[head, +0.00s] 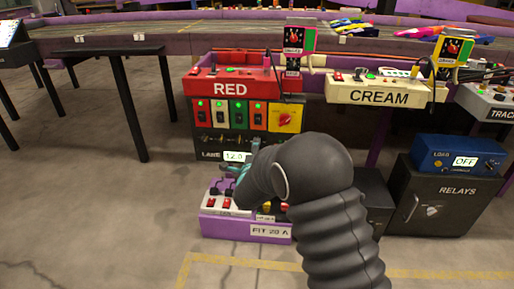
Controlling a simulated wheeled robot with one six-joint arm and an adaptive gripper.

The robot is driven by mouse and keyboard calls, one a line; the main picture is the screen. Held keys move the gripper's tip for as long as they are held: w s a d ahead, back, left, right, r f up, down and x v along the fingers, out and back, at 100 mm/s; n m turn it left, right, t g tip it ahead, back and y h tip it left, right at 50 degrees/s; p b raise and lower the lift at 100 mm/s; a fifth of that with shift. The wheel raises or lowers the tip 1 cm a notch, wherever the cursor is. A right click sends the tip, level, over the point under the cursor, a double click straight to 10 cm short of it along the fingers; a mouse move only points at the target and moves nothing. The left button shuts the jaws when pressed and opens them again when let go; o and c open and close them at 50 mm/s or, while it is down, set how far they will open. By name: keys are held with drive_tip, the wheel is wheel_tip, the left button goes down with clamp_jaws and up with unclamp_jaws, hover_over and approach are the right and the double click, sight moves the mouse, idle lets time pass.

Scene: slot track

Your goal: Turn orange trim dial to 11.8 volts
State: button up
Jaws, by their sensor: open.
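The red station (230,85) carries a row of coloured switch panels. At its right end is a yellow-orange panel (298,119) with a round orange-red dial (285,119). Below, a dark panel has a white readout (236,156) beside the word LANE; it seems to read 12.0. My gripper (241,163) is in front of the lower part of this panel, just below and right of the readout. Its fingers are small and partly hidden by my dark arm, and it appears open. My arm also hides whatever lies right of the readout. I cannot tell whether the fingers touch anything.
A purple-based box (215,224) with red buttons and a FIT 20 A label stands below my gripper. A cream station (370,95) is to the right, with a grey relays cabinet (450,200) and blue load box (435,155).

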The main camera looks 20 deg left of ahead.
drive_tip(key=shift+w+a, duration=0.15)
drive_tip(key=shift+w, duration=0.5)
clamp_jaws()
drive_tip(key=shift+f+b, duration=0.1)
drive_tip(key=shift+b, duration=0.25)
drive_tip(key=n+b, duration=0.1)
drive_tip(key=n, duration=0.7)
drive_tip(key=shift+n+b, duration=0.3)
drive_tip(key=shift+b, duration=0.1)
